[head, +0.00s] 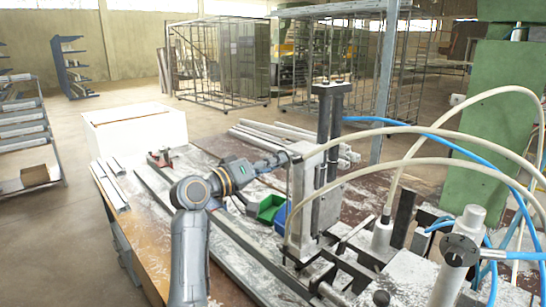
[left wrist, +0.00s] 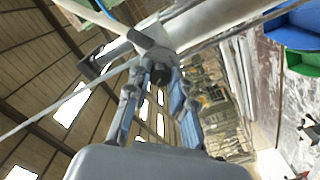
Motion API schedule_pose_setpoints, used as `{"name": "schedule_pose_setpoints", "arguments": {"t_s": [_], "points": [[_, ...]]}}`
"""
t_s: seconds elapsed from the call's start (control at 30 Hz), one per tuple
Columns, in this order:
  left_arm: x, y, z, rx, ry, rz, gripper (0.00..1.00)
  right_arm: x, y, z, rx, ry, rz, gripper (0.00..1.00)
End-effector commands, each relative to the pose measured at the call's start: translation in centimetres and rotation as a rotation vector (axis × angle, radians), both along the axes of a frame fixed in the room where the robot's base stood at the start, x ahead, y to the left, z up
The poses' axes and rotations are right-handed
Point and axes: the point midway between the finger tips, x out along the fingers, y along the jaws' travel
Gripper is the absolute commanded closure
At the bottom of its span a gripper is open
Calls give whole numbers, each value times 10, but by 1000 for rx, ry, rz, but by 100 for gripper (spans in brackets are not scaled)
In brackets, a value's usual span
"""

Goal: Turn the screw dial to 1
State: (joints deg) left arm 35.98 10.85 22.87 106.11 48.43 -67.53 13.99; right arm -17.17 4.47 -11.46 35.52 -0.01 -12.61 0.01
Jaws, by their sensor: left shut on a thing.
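My left gripper (head: 286,157) reaches in from the left to the side of the upright clamp (head: 325,170) on the bench. In the left wrist view its two fingers (left wrist: 165,75) are shut on the screw dial (left wrist: 152,38), a grey hub with thin spokes reaching out to the sides. In the head view the dial is too small and too covered by the gripper to make out. I cannot read any number on it. My right gripper is in neither view.
A green bin (head: 268,207) and a blue bin (head: 283,216) stand just left of the clamp. Metal profiles (head: 215,235) lie along the bench. Pale hoses (head: 450,136) and blue hoses arch over the right side. A white box (head: 135,128) stands behind at left.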

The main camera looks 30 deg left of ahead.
Motion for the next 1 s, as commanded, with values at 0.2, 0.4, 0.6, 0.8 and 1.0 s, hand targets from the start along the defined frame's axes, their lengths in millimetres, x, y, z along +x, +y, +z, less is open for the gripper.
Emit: {"name": "schedule_pose_setpoints", "arguments": {"t_s": [0.2, 0.4, 0.6, 0.8, 1.0], "points": [[0, 1, 4, -182, 64, 2, 100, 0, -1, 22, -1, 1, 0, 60], [0, 1, 3, -317, 110, 2, 100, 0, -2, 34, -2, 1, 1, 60], [0, 1, 2, -405, 140, 2, 100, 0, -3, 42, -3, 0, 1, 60], [0, 1, 1, -448, 155, 2, 100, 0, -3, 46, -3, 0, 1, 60], [0, 1, 0, -462, 158, 2, 100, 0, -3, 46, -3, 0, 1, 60]]}}
